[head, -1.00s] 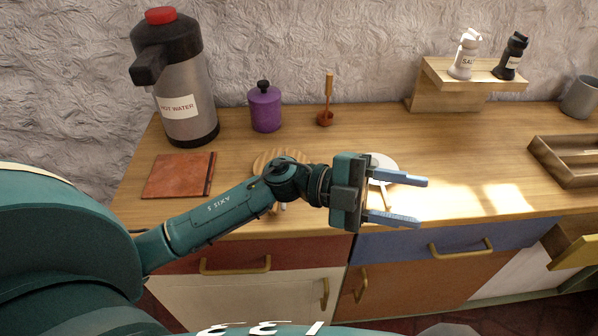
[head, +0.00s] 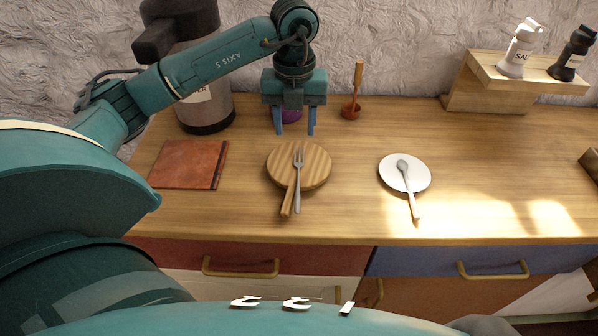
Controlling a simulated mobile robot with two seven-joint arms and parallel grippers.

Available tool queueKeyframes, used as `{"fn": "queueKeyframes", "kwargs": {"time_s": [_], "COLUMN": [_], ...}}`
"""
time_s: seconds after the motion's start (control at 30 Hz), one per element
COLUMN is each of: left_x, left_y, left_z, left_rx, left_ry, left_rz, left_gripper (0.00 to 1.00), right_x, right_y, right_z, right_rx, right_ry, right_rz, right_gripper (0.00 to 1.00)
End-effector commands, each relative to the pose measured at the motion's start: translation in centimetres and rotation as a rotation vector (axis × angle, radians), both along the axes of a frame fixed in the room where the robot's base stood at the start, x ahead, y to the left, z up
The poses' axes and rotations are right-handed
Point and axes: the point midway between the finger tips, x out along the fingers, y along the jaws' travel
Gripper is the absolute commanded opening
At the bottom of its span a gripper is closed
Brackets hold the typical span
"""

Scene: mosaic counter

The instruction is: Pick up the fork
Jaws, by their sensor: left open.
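The fork (head: 298,174) is silver and lies on a round wooden board (head: 318,172) with a handle, at the middle left of the counter. Its tines point to the back and its handle to the front. My left gripper (head: 294,133) is open and empty, pointing down behind the board, with its two blue fingers apart. It is not touching the fork. My right gripper is not in the head view.
A white plate (head: 420,180) with a spoon (head: 407,182) lies to the right. A red-brown book (head: 187,164) lies to the left. The hot-water flask (head: 207,110) and purple jar (head: 291,114) stand behind. Clear counter lies between board and plate.

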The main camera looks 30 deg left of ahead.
Motion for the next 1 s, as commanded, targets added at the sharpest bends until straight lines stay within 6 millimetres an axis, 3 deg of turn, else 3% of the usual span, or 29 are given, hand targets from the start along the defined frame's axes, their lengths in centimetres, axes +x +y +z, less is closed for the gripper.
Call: {"fn": "queueKeyframes", "kwargs": {"time_s": [0.27, 0.6, 0.87, 1.0], "left_x": [0.1, 0.7, 0.7, 0.7], "left_y": [-0.1, -0.5, -0.5, -0.5], "left_z": [-2.4, -6.9, -7.3, -7.2], "left_rx": [-0.001, -0.003, -0.003, -0.003], "left_ry": [0.000, 0.001, -0.001, -0.002], "left_rz": [0.000, -0.001, -0.002, -0.002], "left_gripper": [0.45, 0.45, 0.45, 0.36], "right_x": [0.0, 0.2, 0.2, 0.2], "right_y": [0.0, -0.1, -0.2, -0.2], "right_z": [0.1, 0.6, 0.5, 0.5], "right_rx": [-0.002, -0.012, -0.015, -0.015], "right_ry": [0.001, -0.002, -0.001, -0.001], "right_rz": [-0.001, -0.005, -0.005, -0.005], "right_gripper": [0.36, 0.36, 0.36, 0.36]}}
